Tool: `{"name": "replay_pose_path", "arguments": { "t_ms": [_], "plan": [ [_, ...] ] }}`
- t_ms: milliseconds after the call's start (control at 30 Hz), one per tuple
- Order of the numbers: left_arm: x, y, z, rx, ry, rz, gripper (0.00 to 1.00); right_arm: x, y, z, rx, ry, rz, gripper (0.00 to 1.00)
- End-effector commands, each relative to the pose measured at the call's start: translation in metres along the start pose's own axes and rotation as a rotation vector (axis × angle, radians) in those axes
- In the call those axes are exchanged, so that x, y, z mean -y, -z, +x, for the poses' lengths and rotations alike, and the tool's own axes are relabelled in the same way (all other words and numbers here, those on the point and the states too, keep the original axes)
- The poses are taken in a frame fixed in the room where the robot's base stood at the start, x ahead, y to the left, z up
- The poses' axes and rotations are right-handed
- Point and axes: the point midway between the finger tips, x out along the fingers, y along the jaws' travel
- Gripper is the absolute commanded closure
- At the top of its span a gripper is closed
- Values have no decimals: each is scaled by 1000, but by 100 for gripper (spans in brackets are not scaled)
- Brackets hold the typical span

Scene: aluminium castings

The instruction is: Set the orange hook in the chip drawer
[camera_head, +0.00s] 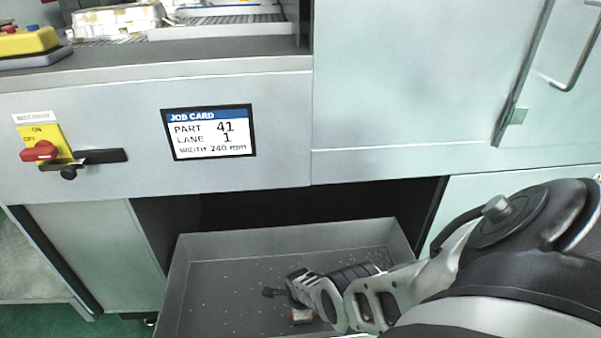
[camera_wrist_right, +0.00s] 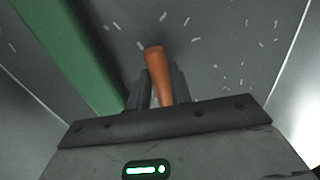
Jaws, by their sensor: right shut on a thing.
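The chip drawer (camera_head: 207,307) is pulled out below the machine front, an open grey tray with small pale chips scattered on its floor. My right gripper (camera_head: 300,303) is inside the drawer's outline in the head view. In the right wrist view it is shut on the orange hook (camera_wrist_right: 157,72), which sticks out between the two dark fingers over the chip-strewn grey floor. Only a short straight orange length shows; the rest is hidden by the gripper. A small orange patch shows at the gripper in the head view. I cannot tell whether the hook touches the floor. My left gripper is not in view.
A job card (camera_head: 209,132) reads part 41, lane 1, width 240 mm. A red switch (camera_head: 39,151) on a yellow plate is at left. A cabinet door handle (camera_head: 580,55) is at upper right. A green band (camera_wrist_right: 72,52) crosses the wrist view's left.

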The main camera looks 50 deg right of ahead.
Motion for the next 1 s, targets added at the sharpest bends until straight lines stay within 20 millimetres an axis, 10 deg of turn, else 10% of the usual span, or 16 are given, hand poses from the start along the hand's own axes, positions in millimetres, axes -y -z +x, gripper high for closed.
{"name": "replay_pose_path", "arguments": {
  "t_ms": [667, 700, 733, 1000],
  "plan": [
    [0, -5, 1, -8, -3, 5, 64, -1, 0, 10, 0, 2, 0, 100],
    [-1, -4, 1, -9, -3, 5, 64, -1, 0, 10, 0, 1, 0, 68],
    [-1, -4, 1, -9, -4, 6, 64, -1, 0, 10, 0, 1, 0, 60],
    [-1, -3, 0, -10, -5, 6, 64, -1, 0, 9, 0, 1, 0, 57]
  ]
}}
